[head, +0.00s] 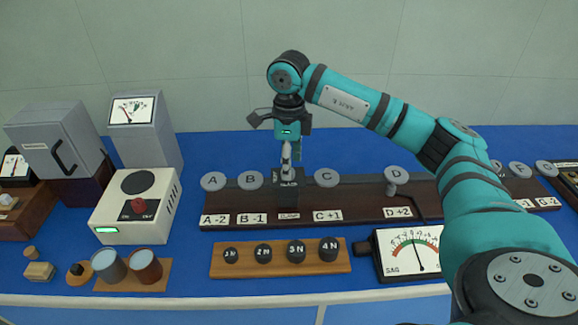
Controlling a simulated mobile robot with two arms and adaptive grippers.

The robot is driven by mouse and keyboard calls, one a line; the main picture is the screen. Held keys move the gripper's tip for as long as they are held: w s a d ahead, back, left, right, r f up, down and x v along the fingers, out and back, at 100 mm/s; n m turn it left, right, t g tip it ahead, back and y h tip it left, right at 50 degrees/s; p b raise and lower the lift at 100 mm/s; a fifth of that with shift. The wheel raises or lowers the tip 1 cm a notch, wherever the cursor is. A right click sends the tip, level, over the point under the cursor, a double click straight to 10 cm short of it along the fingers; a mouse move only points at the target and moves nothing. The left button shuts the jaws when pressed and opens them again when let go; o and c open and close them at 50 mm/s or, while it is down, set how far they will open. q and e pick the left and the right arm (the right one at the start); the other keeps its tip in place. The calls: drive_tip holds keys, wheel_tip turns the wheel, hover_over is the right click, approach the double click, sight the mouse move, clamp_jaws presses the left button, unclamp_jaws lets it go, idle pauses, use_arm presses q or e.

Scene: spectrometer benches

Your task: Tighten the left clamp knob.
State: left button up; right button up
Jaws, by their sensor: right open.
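The left clamp is a dark upright block (288,194) on the long dark rail, with a small label in front of it. My right gripper (287,166) points straight down over the top of this block. It is open, and its fingers show nearly edge-on. The fingertips are at or just above the block's top. The clamp knob is hard to make out behind or between the fingers, and I cannot tell whether they touch it. My left gripper is not in view.
The rail (350,207) carries grey discs with letter labels. In front are a wooden board with several black weights (263,253) and a dial meter (410,253). A white box (137,205) and two cups stand left. My right arm hides the rail's right part.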

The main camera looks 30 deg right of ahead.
wheel_tip(320, 180, up, 10)
idle(0.3)
idle(0.4)
